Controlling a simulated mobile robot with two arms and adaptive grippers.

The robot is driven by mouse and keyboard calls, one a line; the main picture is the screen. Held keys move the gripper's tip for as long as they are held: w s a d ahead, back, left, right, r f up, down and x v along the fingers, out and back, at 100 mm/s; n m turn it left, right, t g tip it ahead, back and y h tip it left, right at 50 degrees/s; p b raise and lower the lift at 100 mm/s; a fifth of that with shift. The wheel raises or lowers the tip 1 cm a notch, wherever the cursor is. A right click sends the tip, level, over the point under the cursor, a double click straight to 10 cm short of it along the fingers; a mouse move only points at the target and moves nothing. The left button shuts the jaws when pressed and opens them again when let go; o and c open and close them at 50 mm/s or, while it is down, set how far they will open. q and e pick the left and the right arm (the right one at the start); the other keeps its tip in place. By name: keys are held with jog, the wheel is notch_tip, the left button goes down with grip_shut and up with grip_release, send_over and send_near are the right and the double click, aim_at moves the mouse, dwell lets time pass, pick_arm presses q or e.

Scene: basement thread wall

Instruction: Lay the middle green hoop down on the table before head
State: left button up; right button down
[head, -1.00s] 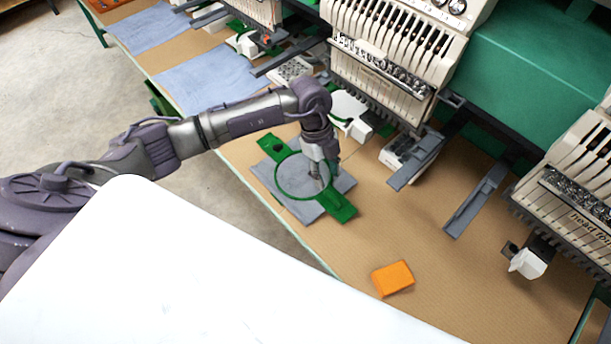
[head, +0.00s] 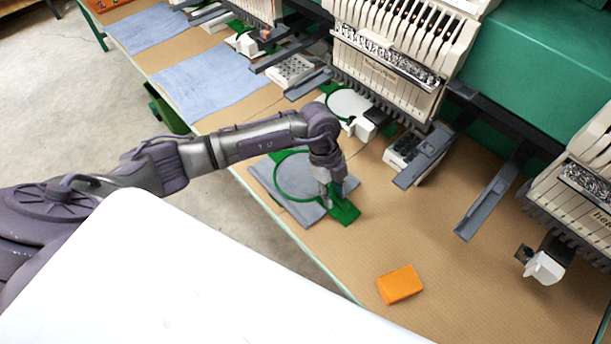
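A green hoop (head: 274,178) with a round ring and flat end tabs lies flat over a blue-grey cloth on the table (head: 440,260), in front of the middle embroidery head. My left gripper (head: 333,199) points down at the hoop's right tab (head: 346,212). Its two fingers look apart, with green between them; whether they touch the tab is unclear. My forearm hides part of the hoop's far tab. Another green hoop with white fabric (head: 349,104) sits under the middle head (head: 385,60). My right gripper is not in view.
An orange block (head: 400,284) lies on the table towards the front. Grey arms (head: 490,195) stick out from the machine over the table. Blue-grey cloths (head: 210,80) lie further left. The table around the orange block is clear.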

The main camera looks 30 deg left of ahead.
pick_arm(q)
grip_shut()
jog(key=shift+r, duration=0.1)
notch_tip(320, 180, up, 4)
jog(key=p, duration=0.4)
dwell(0.3)
